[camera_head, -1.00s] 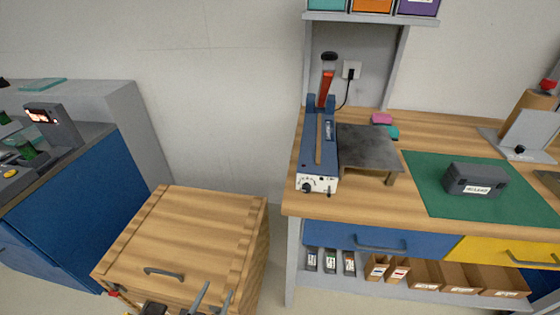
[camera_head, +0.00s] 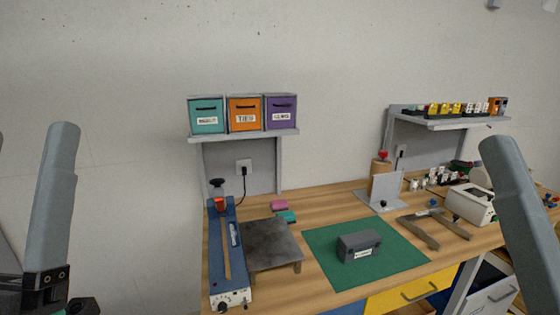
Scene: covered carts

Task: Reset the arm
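Two of my grey arm links show, one at the left edge and one at the right edge of the head view. Both stand raised in front of the bench. Neither gripper's fingertips can be seen, so what they hold is hidden. A dark joint of my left arm shows at the lower left corner.
A wooden bench (camera_head: 318,207) holds a blue sealer (camera_head: 226,255), a dark metal stand (camera_head: 268,243), and a grey box (camera_head: 358,246) on a green mat (camera_head: 318,262). A shelf (camera_head: 245,135) carries teal, orange and purple bins. A white machine (camera_head: 470,203) stands at the right.

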